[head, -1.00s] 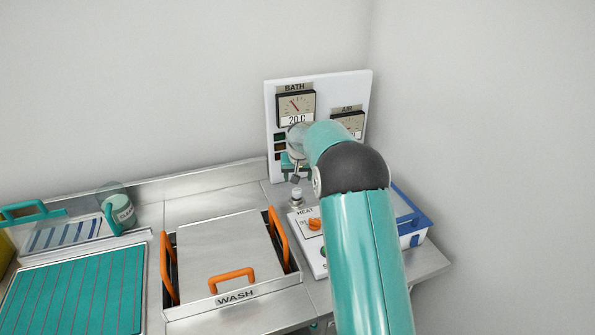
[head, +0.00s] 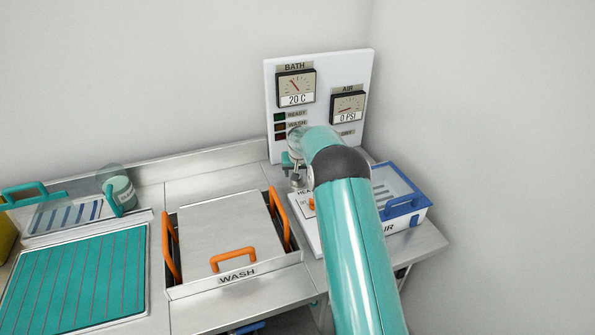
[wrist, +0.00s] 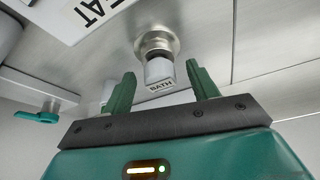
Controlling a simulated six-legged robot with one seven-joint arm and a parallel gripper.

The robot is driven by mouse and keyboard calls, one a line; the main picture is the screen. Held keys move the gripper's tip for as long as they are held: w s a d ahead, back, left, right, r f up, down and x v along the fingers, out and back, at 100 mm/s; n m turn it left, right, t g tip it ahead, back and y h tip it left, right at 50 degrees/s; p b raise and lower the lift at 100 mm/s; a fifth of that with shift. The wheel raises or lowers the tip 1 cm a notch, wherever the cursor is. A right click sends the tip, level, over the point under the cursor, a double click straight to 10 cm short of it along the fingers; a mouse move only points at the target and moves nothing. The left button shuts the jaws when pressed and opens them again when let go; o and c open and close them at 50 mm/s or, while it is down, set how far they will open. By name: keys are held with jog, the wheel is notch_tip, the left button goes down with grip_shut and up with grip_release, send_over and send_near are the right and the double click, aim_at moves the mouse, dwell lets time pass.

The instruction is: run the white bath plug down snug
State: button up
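The white bath plug (wrist: 159,72) carries a BATH label and sits in a round metal fitting (wrist: 157,43) on the steel bench in the wrist view. My gripper (wrist: 162,85) is open. Its two green fingers stand either side of the plug's near end, with gaps on both sides, and I see no contact. In the head view my gripper (head: 294,170) is low beside the HEAT panel (head: 308,222), and my arm and wrist hide most of the plug there.
A steel WASH tank cover with orange handles (head: 232,245) lies left of my arm. A blue-framed AIR box (head: 404,195) stands to the right. The gauge board (head: 330,100) rises behind. A teal lever (wrist: 38,116) is left in the wrist view.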

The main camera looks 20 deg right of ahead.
jog(key=c, duration=1)
jog(key=shift+m+h, duration=0.3)
jog(key=shift+m, duration=0.6)
jog(key=shift+c, duration=0.2)
jog(key=shift+m+h, duration=0.3)
jog(key=shift+m, duration=0.5)
jog(key=shift+a+m+g+h, duration=0.1)
jog(key=shift+m+g+h, duration=0.25)
jog(key=shift+m, duration=0.55)
jog(key=shift+w+a+m+g, duration=0.15)
jog(key=shift+m+g, duration=0.1)
jog(key=shift+m, duration=0.35)
jog(key=shift+m+h, duration=0.25)
jog(key=shift+m, duration=0.05)
